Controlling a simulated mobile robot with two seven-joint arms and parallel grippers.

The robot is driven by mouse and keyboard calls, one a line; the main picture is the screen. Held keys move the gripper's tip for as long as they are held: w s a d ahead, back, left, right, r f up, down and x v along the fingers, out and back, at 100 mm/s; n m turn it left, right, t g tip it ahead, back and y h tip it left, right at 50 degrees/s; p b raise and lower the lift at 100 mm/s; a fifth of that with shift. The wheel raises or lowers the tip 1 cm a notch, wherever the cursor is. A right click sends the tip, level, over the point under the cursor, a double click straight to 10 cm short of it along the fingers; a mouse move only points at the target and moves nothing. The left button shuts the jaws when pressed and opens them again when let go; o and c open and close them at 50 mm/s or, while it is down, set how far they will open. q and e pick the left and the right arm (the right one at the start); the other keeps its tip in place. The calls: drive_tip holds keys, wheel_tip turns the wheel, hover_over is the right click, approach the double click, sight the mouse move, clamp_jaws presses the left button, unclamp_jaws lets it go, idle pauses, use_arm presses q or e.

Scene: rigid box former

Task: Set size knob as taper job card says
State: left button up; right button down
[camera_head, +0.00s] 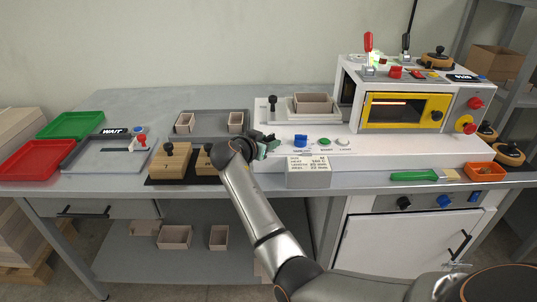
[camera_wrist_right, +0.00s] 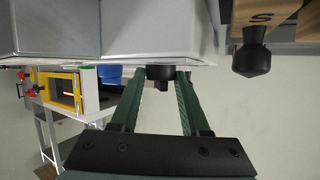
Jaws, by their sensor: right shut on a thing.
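My right gripper (camera_head: 268,146) is at the left end of the white machine base (camera_head: 390,150). My left gripper is not in view.
Wooden blocks with black knobs (camera_head: 171,163) sit left of my gripper; one marked S (camera_wrist_right: 262,14) shows in the wrist view. A blue button (camera_head: 299,141) and a green button (camera_head: 325,142) are right of it. A grey tray marked WAIT (camera_head: 92,165) lies farther left.

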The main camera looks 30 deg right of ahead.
drive_tip(key=shift+m+g+b, duration=0.5)
drive_tip(key=shift+b, duration=0.15)
drive_tip(key=shift+h, duration=0.3)
drive_tip(key=shift+c, duration=1.9)
unclamp_jaws()
